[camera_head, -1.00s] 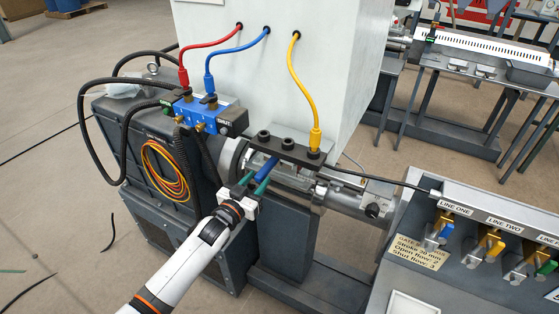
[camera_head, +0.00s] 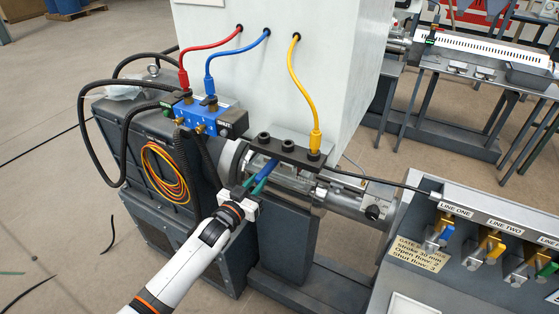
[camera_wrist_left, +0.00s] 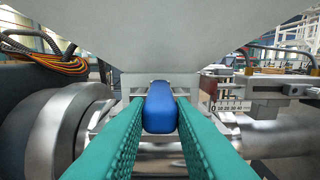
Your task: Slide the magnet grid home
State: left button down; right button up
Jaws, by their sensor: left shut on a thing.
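A blue handle-like bar (camera_head: 265,168), which I take to be the magnet grid's handle, sticks out from the metal housing below the hopper. It also shows as a rounded blue block in the left wrist view (camera_wrist_left: 160,108). My left gripper (camera_head: 256,184) has green ribbed fingers, one on each side of the bar, and is shut on it. The fingers (camera_wrist_left: 158,130) run forward along both sides of the bar in the left wrist view. The rest of the grid is hidden. My right gripper is not in view.
A black bracket (camera_head: 285,150) with round knobs sits above the handle. A metal barrel (camera_head: 345,199) runs right. A blue valve block (camera_head: 208,115) with cables stands at left. A panel with several line valves (camera_head: 490,235) is at right.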

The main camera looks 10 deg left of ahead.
pick_arm(q)
jog(key=shift+w, duration=0.15)
jog(key=shift+b+x, duration=0.65)
jog(key=shift+x, duration=0.4)
jog(key=c, duration=0.8)
grip_release()
jog(key=shift+o, duration=0.2)
jog(key=shift+s+a+p, duration=0.1)
jog(key=shift+s+p, duration=0.4)
jog(key=shift+p+v, duration=0.65)
jog(key=shift+v, duration=0.4)
jog(key=p+v, duration=0.3)
jog(key=v, duration=0.3)
